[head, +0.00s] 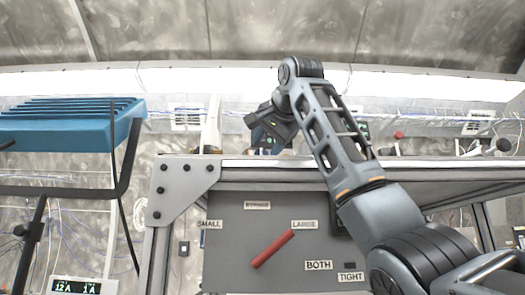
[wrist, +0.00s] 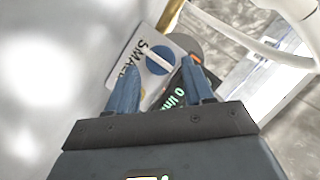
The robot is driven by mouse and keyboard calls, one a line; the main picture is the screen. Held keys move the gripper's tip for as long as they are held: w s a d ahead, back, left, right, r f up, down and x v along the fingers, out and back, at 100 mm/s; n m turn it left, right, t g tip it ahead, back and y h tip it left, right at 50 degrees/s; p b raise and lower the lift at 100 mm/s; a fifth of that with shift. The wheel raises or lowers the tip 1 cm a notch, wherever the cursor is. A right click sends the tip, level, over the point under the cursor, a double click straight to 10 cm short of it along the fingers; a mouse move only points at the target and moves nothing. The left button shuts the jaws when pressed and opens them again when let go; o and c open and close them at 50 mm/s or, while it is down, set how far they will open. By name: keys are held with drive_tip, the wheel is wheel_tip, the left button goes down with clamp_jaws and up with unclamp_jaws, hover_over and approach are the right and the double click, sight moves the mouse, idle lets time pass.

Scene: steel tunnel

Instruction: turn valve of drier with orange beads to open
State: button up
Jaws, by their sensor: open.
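My gripper (wrist: 160,84) is open, with its two blue-grey fingers apart and nothing clearly held between them. In the head view, my gripper (head: 268,130) hangs above the back of the bench top, partly hidden by its own wrist. Beyond the fingertips in the wrist view is a light plate (wrist: 180,50) marked "SMALL" with a blue disc (wrist: 158,60) crossed by a pale bar. A dark display (wrist: 180,97) with green characters lies beside it, partly behind the right finger. I cannot make out any orange beads or a drier in either view.
A grey front panel (head: 230,260) carries a slanted red lever (head: 272,249) among labels SMALL, LARGE, BOTH, TIGHT and one blurred. A blue ribbed unit (head: 70,125) stands at left. A red knob (head: 398,135) sits on the right of the bench. Pale tubes (wrist: 250,40) cross the wrist view.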

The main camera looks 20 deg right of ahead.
sight(263, 153)
drive_tip(key=shift+p+x, duration=0.5)
drive_tip(key=shift+x, duration=1.45)
drive_tip(key=shift+c, duration=0.4)
drive_tip(key=c, duration=0.7)
